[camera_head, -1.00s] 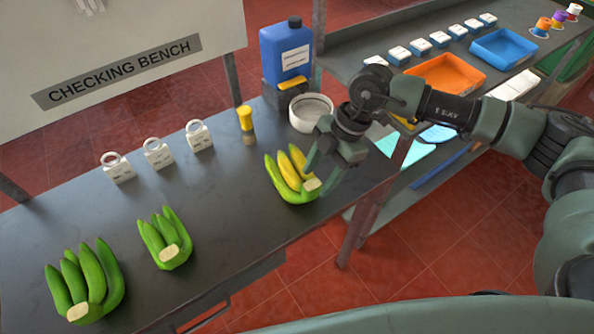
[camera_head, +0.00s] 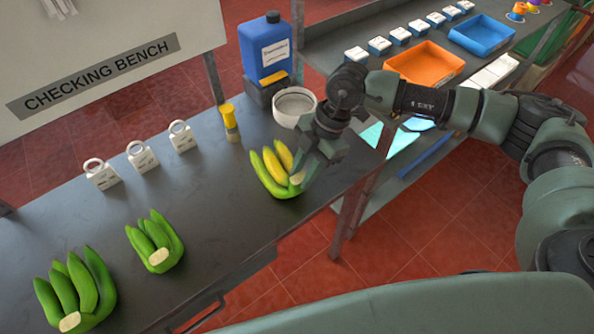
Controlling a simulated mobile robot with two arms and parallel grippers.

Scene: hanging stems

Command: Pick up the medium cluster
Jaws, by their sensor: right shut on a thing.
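Three banana clusters lie in a row on the dark checking bench (camera_head: 215,205). The cluster at the right (camera_head: 272,178), between the other two in size, has green bananas and a yellow one, with a pale cut crown. My right gripper (camera_head: 303,176) is shut on its crown end at the right side, and the fingers hide part of it. The cluster still appears to be at bench level. The smallest green cluster (camera_head: 157,238) is in the middle, and the largest green cluster (camera_head: 82,287) is at the lower left. My left gripper is out of view.
Three white tags with rings (camera_head: 141,157), a yellow-capped bottle (camera_head: 230,121), a white bowl (camera_head: 283,119) and a blue jug (camera_head: 266,47) stand along the back. A side shelf holds an orange tray (camera_head: 424,64) and a blue tray (camera_head: 481,35).

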